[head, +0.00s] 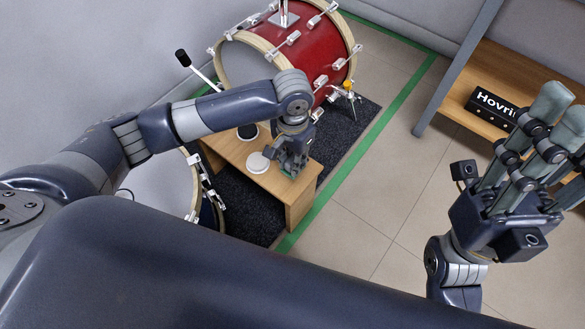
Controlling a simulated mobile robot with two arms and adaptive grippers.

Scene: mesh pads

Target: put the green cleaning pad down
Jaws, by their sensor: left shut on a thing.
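My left gripper (288,170) points down over the right part of a small wooden bench (226,152). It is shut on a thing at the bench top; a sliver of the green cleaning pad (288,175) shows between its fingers. The fingers hide most of the pad, and I cannot tell whether it touches the wood. A white round pad (258,163) lies on the bench just left of the gripper. A black round pad (248,131) lies farther back. My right gripper (562,120) is raised at the right, empty, its fingers apart.
A red drum (322,48) stands behind the bench, and another drum (155,188) is at its left. A dark carpet (244,212) with green tape (398,98) along its edge lies below. A wooden shelf (460,108) with a black box (492,107) is at right. Tiled floor between is clear.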

